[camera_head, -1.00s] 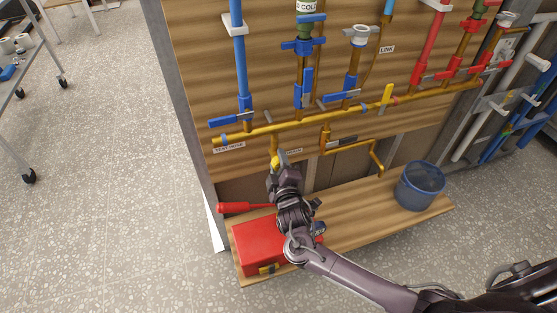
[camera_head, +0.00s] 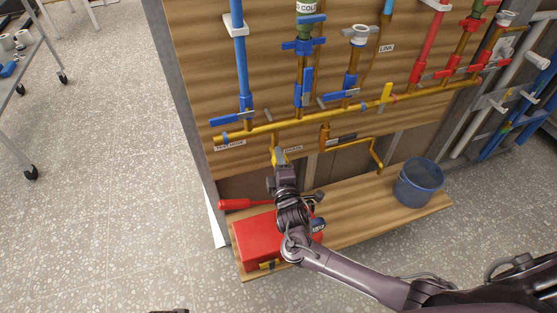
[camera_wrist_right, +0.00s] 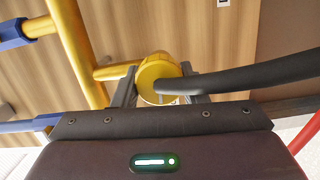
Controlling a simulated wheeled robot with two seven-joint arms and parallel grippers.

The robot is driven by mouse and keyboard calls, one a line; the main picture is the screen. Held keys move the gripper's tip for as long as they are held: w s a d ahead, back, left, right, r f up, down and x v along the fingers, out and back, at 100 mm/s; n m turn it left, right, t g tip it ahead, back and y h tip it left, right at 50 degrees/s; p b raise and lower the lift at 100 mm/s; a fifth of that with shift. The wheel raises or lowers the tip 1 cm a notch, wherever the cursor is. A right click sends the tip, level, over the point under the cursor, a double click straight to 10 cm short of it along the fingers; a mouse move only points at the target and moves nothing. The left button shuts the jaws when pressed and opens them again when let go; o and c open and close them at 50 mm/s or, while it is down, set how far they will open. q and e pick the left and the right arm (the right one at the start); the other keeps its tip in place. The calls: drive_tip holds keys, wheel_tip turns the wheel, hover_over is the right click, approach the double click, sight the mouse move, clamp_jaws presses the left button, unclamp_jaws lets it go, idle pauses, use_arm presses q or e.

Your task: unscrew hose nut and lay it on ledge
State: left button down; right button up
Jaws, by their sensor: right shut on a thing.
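The hose nut (camera_wrist_right: 158,72) is a round yellow piece in the right wrist view. My right gripper (camera_head: 280,158) is shut on it, one finger on each side. A black hose (camera_wrist_right: 250,76) runs from the nut's face to the right. A yellow pipe (camera_wrist_right: 116,71) meets the nut from behind at the left; I cannot tell whether the threads still engage. In the head view the gripper is below the left end of the yellow manifold pipe (camera_head: 300,124) and hides most of the nut. The wooden ledge (camera_head: 350,217) lies below. A dark sliver at the bottom edge may be my left gripper.
A red toolbox (camera_head: 258,238) stands on the ledge's left end, beneath my right arm, with a red-handled tool (camera_head: 236,204) behind it. A blue bucket (camera_head: 418,185) stands at the right end. The ledge between them is clear. Blue valve handles (camera_head: 232,121) stick out above.

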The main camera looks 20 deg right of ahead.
drive_tip(key=o, duration=0.8)
drive_tip(key=shift+c, duration=0.2)
